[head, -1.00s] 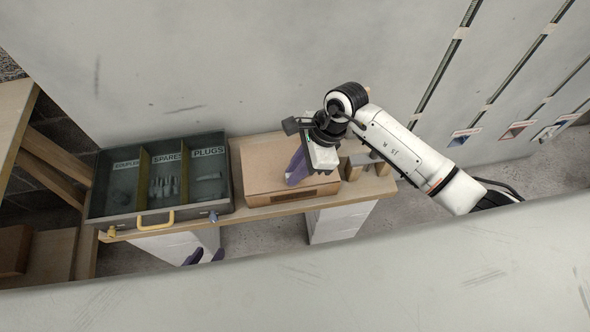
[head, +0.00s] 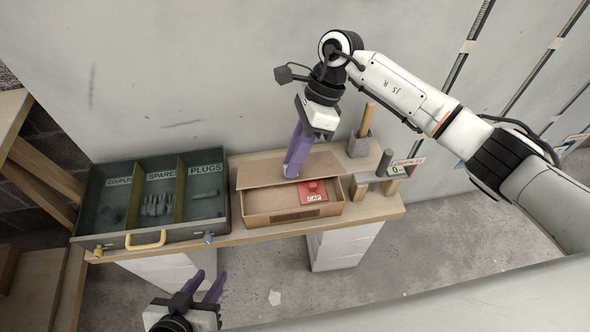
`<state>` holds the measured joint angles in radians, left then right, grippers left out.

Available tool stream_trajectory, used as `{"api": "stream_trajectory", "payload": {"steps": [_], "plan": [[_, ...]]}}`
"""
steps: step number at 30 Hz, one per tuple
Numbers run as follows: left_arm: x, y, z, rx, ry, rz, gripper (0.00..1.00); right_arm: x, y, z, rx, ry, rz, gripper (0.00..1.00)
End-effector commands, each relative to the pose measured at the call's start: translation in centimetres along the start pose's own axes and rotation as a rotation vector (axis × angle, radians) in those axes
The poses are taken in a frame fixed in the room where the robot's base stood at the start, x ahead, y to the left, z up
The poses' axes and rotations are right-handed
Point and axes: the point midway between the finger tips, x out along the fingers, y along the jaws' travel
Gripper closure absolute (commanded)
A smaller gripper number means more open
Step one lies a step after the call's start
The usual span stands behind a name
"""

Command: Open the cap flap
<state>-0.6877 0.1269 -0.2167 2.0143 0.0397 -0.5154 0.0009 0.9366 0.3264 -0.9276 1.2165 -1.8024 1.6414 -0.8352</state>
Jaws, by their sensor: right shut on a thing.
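A cardboard box (head: 270,219) stands on the bench. Its cap flap (head: 262,174) is raised at the back, tilted up, so the front of the box is uncovered. Inside at the right lies a red piece labelled CAP (head: 313,191). My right gripper (head: 292,172) reaches down from above with its purple fingers shut on the flap's edge; the fingers partly hide the grip. My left gripper (head: 206,287) is low in front of the bench, open and empty, apart from everything.
A grey tray (head: 107,235) with labelled compartments, several small parts and a yellow handle stands left of the box. Right of it are a holder with a wooden handle (head: 367,121) and a grey stand with a dark cylinder (head: 386,160). A wall rises behind the bench.

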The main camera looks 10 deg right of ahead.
Motion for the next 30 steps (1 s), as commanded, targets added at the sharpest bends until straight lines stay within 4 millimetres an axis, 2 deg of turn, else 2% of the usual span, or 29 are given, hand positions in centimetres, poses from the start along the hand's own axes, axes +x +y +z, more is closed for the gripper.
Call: {"api": "stream_trajectory", "payload": {"steps": [1, 17, 18, 19, 30], "plan": [[0.23, -0.01, 0.25, -0.001, 0.000, 0.001, 0.69, -0.40, -1.14, -0.11, 0.001, -0.002, -0.037, 1.00], [0.13, -0.01, 0.80, -0.003, -0.009, 0.001, 0.69, -0.64, -1.31, -0.14, 0.006, -0.003, -0.033, 1.00], [0.11, -0.02, 0.85, -0.002, -0.009, 0.001, 0.69, -0.64, -1.33, -0.15, 0.006, -0.003, -0.034, 0.76], [0.10, -0.02, 0.90, -0.002, -0.010, 0.001, 0.69, -0.62, -1.32, -0.15, 0.007, -0.003, -0.034, 0.71], [0.10, -0.11, 0.77, 0.000, -0.008, 0.000, 0.69, -0.46, -1.13, -0.11, 0.006, -0.001, -0.029, 0.69]]}}
